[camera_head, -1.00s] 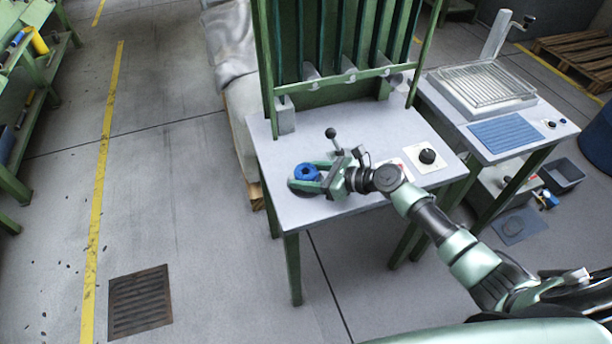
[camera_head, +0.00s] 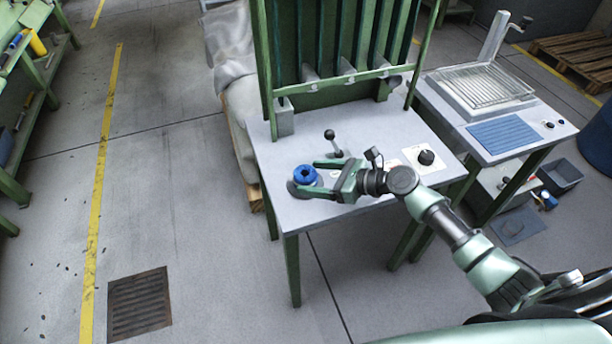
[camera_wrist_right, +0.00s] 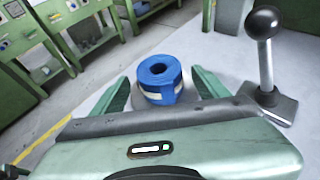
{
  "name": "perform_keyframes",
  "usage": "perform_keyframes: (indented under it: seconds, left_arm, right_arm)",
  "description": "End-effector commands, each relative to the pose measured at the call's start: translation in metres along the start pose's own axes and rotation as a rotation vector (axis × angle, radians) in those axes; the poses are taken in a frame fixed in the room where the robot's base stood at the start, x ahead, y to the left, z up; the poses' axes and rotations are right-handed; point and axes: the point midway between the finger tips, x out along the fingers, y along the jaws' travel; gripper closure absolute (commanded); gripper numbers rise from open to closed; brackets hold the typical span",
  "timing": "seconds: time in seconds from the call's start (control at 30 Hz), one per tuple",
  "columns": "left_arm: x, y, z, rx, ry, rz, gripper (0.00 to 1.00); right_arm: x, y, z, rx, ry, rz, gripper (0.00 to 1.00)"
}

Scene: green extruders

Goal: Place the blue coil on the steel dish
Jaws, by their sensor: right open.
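The blue coil (camera_head: 305,175) sits upright on the round steel dish (camera_head: 293,189) near the left front of the white tabletop. The coil's round hole faces up. My right gripper (camera_head: 318,177) is open just right of the coil, its fingers pointing left toward it. In the right wrist view the coil (camera_wrist_right: 160,88) shows ahead between the two spread green fingers, with a gap on each side. The gripper's body hides part of the dish there. My left gripper is not in view.
A lever with a black ball knob (camera_head: 330,135) stands behind the right gripper. A black dial (camera_head: 426,158) is at the tabletop's right. A green rack (camera_head: 345,80) rises at the back. A second table (camera_head: 545,145) with a wire-covered tray stands to the right.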

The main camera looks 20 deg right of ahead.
Motion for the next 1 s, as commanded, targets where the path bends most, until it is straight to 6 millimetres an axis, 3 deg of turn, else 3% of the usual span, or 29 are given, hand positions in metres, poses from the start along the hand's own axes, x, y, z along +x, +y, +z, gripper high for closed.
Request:
perform_keyframes:
  seconds: [0.2, 0.4, 0.6, 1.0]
  left_arm:
    - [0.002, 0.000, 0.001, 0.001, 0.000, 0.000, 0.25]
    - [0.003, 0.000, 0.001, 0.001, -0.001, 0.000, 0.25]
    - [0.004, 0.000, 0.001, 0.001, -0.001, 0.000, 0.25]
    - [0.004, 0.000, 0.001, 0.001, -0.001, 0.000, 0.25]
  right_arm:
    - [-0.050, 0.000, -0.002, 0.000, 0.003, -0.001, 0.25]
    - [-0.079, 0.000, -0.001, 0.001, 0.001, 0.000, 0.25]
    - [-0.088, 0.000, 0.000, 0.000, -0.001, 0.000, 0.25]
    - [-0.088, 0.000, 0.000, 0.000, -0.001, 0.000, 0.25]
